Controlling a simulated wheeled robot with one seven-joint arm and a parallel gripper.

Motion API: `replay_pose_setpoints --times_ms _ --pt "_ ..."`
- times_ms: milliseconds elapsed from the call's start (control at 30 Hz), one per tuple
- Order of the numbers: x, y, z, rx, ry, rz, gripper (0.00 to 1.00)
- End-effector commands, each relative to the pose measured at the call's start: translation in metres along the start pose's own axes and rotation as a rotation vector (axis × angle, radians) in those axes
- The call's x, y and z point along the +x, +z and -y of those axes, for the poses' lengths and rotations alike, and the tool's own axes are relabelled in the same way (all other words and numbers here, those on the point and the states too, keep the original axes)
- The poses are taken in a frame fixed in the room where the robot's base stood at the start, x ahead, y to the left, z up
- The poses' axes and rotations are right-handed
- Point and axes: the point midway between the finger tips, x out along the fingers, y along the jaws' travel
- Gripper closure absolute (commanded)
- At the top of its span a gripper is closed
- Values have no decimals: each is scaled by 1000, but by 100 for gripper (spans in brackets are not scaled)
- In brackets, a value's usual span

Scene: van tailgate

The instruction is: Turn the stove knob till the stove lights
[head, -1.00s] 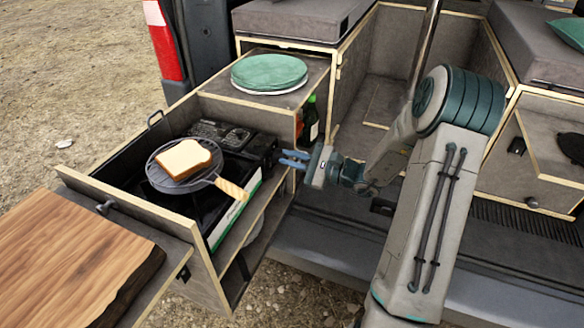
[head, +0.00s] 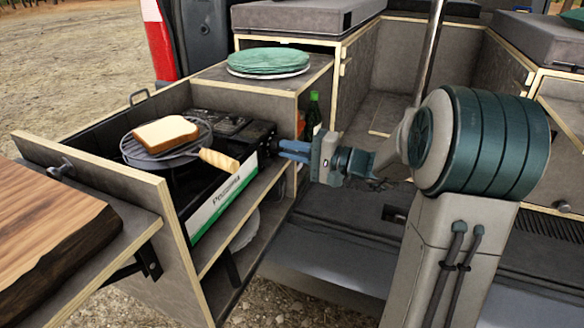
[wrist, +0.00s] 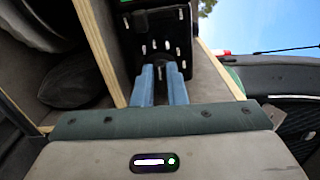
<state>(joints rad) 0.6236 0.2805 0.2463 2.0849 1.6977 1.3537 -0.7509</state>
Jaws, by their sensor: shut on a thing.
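The stove (head: 262,135) is a dark camping burner in the pull-out drawer, with a white and green front panel. My gripper (head: 284,150) reaches in from the right, at the stove's right end. In the wrist view, its two blue fingers (wrist: 163,75) are shut on the stove knob, close against the stove's dark end face (wrist: 155,30). The knob is mostly hidden between the fingertips. A grill pan (head: 150,155) with a slice of bread (head: 165,131) on it sits on the burner. The pan covers the burner, and I see no flame.
The pan's wooden handle (head: 220,160) points right, towards my gripper. Green plates (head: 268,60) are stacked on the cabinet behind. A green bottle (head: 313,112) stands in the cabinet just behind my gripper. A wooden board (head: 40,235) lies at the front left.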

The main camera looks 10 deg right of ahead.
Motion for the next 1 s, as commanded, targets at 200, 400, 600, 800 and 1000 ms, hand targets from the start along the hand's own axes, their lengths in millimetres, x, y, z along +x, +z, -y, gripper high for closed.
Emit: replay_pose_setpoints --times_ms 200,400,600,800,1000 --pt "-1 -1 -12 -185 0 0 100" --pt "-1 -1 -12 -341 1 0 100" --pt "-1 -2 -12 -468 2 0 100" --pt "-1 -2 -10 -555 2 -1 100" --pt "-1 -3 -8 -601 2 -1 100"
